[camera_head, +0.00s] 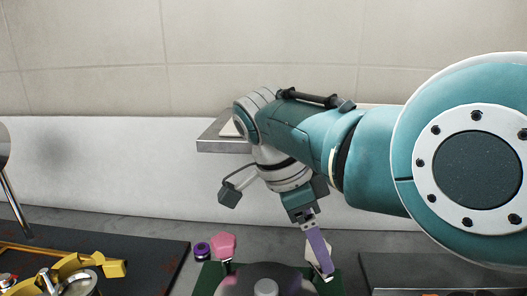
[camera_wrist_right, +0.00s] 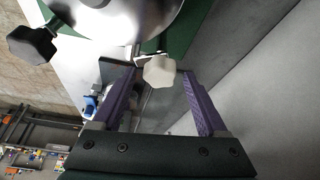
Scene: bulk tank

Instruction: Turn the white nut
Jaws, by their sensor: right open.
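The white nut (camera_wrist_right: 159,70) is a faceted pale knob at the edge of the round metal tank (camera_wrist_right: 118,15). In the wrist view it sits between the tips of my right gripper (camera_wrist_right: 158,78), whose purple fingers are apart with gaps visible on both sides of the nut. In the head view the right gripper (camera_head: 321,258) points down at the nut (camera_head: 310,257), and a purple finger partly hides it. The tank's grey lid (camera_head: 265,287) shows at the bottom edge. My left gripper is not in view.
A pink nut (camera_head: 223,245) and a small purple round piece (camera_head: 202,250) lie left of the white nut. A dark knob (camera_wrist_right: 31,45) shows in the wrist view. A yellow part (camera_head: 80,268) lies on a dark mat at left. A wall shelf (camera_head: 222,146) is behind my arm.

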